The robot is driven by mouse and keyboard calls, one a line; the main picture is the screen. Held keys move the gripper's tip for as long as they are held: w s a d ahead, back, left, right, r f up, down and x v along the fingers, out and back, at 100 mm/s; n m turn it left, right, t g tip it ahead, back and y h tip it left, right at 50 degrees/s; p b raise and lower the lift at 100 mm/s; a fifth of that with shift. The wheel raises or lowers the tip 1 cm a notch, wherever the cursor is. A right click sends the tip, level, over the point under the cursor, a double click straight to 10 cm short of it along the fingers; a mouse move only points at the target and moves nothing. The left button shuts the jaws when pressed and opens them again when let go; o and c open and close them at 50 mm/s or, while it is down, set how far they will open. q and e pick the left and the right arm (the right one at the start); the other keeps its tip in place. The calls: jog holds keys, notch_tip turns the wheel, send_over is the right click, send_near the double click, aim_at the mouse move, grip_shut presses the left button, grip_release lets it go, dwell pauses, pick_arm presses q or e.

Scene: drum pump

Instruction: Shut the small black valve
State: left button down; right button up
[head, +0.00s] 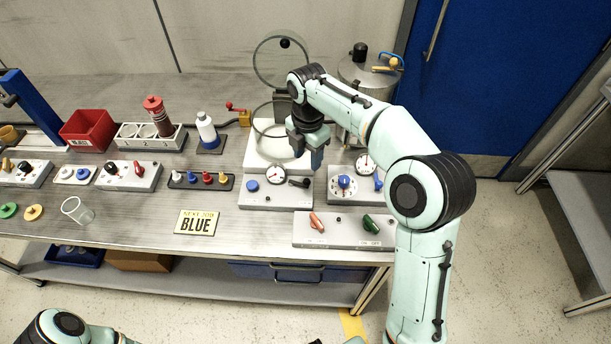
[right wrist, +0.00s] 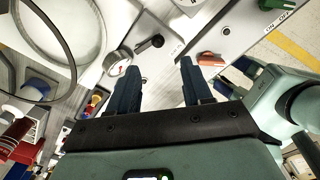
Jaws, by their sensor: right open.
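The small black valve (head: 299,182) is a short black lever on the right part of a grey panel (head: 270,201), beside a round dial gauge (head: 276,174). In the right wrist view the valve (right wrist: 150,43) shows ahead of the fingertips, its handle lying slantwise across the panel. My right gripper (head: 317,160) is open, above and behind the valve in the head view. Its two dark fingers (right wrist: 158,68) are apart with nothing between them, and they do not appear to touch the valve. My left gripper is out of view; only part of that arm shows at the bottom left.
A blue knob (head: 252,185) is left of the gauge. A second panel with a blue-handled dial (head: 344,183) stands to the right. Red (head: 317,222) and green (head: 371,224) handles are in front. A large glass ring (head: 282,62) stands behind. A yellow sign (head: 196,222) reads BLUE.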

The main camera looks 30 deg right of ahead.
aim_at(307, 180)
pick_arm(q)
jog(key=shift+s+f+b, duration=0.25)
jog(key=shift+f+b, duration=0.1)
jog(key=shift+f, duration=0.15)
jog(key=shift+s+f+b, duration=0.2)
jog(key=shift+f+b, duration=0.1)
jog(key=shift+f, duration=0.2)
pick_arm(e)
jog(key=f, duration=1)
jog(key=shift+w, duration=0.2)
jog(key=shift+r, duration=0.1)
